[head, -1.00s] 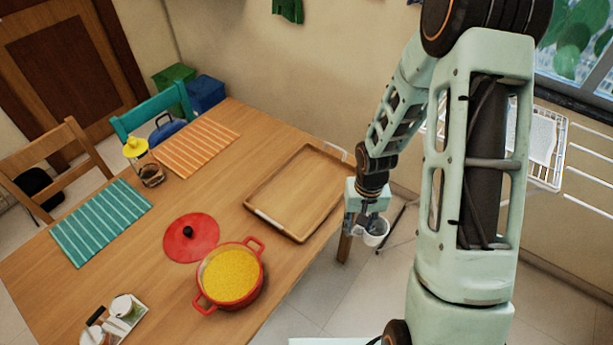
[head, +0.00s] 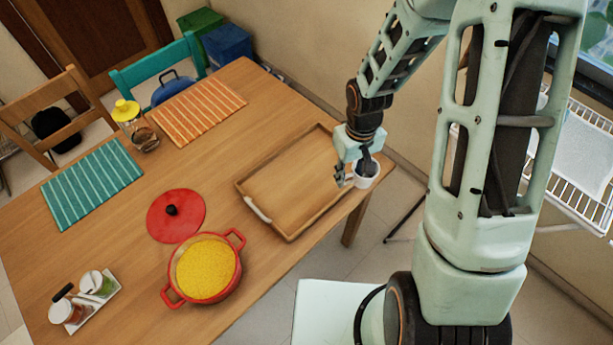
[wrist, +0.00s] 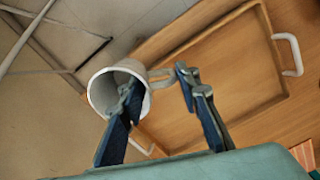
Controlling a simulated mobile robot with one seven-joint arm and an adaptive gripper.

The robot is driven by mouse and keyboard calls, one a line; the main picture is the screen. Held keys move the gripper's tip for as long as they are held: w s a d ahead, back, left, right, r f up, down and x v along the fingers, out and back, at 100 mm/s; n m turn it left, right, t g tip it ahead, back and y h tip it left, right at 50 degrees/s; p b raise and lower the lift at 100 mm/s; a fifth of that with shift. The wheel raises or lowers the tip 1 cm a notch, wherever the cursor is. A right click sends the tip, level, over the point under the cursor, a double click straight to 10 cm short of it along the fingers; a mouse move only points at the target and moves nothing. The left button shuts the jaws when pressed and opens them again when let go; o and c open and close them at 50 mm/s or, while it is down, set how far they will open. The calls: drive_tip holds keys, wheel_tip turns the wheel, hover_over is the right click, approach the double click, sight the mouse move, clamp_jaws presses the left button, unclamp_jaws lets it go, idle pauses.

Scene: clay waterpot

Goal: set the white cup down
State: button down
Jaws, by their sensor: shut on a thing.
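The white cup (head: 367,175) is at my gripper (head: 352,174), by the right edge of the wooden tray in the head view. In the wrist view the cup (wrist: 103,92) has its open mouth facing the camera, and its handle reaches toward the right finger. One finger of my gripper (wrist: 160,92) reaches into the cup mouth and the other is outside near the handle. My gripper is shut on the cup. The wooden tray (head: 262,212) is empty and lies on the table beside the cup. I cannot tell whether the cup touches anything below.
The wooden table (head: 122,222) holds a red pot (head: 233,286) of yellow food, a red lid (head: 187,217), a glass jug with a yellow top (head: 126,111), two striped mats and a small condiment tray (head: 112,299). The table edge is close to the cup.

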drive_tip(key=s+a+r+n+b, duration=0.2)
drive_tip(key=s+a+n+b, duration=0.2)
drive_tip(key=s+a+n, duration=0.55)
drive_tip(key=s+a+r+n+b, duration=0.2)
drive_tip(key=s+a+n+b, duration=0.2)
drive_tip(key=s+a+n, duration=0.55)
drive_tip(key=w+d+f+n+b, duration=0.1)
drive_tip(key=w+f+b, duration=0.1)
drive_tip(key=w, duration=0.3)
drive_tip(key=w+d+f+n+b, duration=0.1)
drive_tip(key=w+f+b, duration=0.2)
drive_tip(key=w+f, duration=0.1)
drive_tip(key=w+d+f+n+b, duration=0.1)
drive_tip(key=w+f+b, duration=0.1)
drive_tip(key=w, duration=0.4)
drive_tip(key=shift+w+d+f, duration=0.15)
drive_tip(key=shift+d+f, duration=0.2)
drive_tip(key=shift+f, duration=0.3)
drive_tip(key=f+b, duration=0.3)
drive_tip(key=f, duration=0.1)
drive_tip(key=shift+w+b, duration=0.35)
drive_tip(key=shift+w, duration=0.05)
drive_tip(key=c, duration=1.4)
unclamp_jaws()
drive_tip(key=shift+c, duration=0.2)
